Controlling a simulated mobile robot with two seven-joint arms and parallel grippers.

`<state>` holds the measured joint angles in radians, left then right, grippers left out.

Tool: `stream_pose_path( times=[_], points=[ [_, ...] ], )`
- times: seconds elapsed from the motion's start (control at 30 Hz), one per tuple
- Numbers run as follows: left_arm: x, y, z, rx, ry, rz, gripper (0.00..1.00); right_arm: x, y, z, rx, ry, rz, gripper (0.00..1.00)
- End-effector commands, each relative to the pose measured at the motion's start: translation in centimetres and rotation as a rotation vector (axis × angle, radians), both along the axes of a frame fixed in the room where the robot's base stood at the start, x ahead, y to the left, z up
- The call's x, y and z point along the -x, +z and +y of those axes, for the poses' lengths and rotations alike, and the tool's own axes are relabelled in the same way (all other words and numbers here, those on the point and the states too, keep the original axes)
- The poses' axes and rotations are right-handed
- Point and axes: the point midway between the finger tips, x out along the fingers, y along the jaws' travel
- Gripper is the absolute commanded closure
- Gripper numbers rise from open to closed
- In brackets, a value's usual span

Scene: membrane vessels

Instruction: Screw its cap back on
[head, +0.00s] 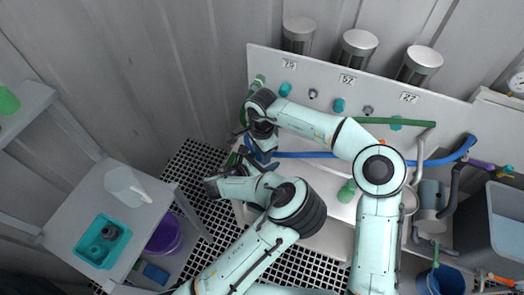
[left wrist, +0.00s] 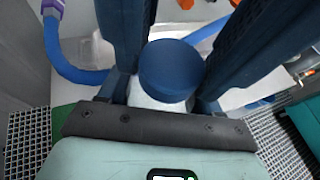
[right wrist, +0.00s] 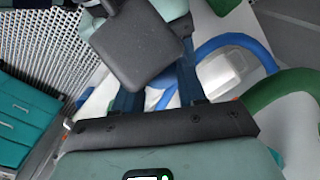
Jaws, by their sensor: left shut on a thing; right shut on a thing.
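My left gripper (head: 240,158) and right gripper (head: 261,150) are close together at the left end of the white panel. In the left wrist view a round blue cap (left wrist: 172,70) sits between the two dark blue fingers of my left gripper, which is shut on it. A pale thing (left wrist: 150,98) adjoins the cap on the palm side; whether they touch is unclear. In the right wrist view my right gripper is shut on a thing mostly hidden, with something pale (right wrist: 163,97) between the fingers. A dark block, seemingly of my other arm, covers part of that view.
The white panel (head: 455,105) carries metal cylinders (head: 358,47) at the back, a green pipe (head: 400,122) and a blue hose (head: 310,155). At left a grey table (head: 75,200) holds a teal tray (head: 118,252) and a white jug (head: 125,187). A purple bucket (head: 165,235) stands beneath.

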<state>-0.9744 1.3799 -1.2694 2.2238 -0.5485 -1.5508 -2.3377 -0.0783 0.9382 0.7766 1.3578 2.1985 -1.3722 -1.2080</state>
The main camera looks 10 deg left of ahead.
Motion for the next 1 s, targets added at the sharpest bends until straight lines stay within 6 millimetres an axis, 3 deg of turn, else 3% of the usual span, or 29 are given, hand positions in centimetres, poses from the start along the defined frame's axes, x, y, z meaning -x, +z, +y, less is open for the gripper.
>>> stream_pose_path(
  times=[0.33,0.37,0.4,0.43,0.73,1.0],
  points=[
    [0.0,0.0,0.0,0.0,-0.001,0.0,1.0,0.0,0.0,0.0,0.0,-0.066,0.0,0.96],
    [0.0,0.0,0.0,0.0,-0.001,0.0,1.0,0.0,0.0,0.0,0.0,-0.065,0.0,0.53],
    [0.0,0.0,0.0,0.0,-0.001,0.0,1.0,0.0,0.0,0.0,0.0,-0.065,0.0,0.4],
    [0.0,0.0,0.0,0.0,-0.001,0.0,1.0,0.0,0.0,0.0,0.0,-0.065,0.0,0.34],
    [0.0,0.0,0.0,0.0,0.0,0.0,1.0,0.0,0.2,0.0,-0.001,-0.064,-0.001,0.34],
    [0.0,0.0,0.0,0.0,0.0,0.0,1.0,0.0,3.5,0.0,-0.001,-0.064,-0.002,0.34]
  ],
)
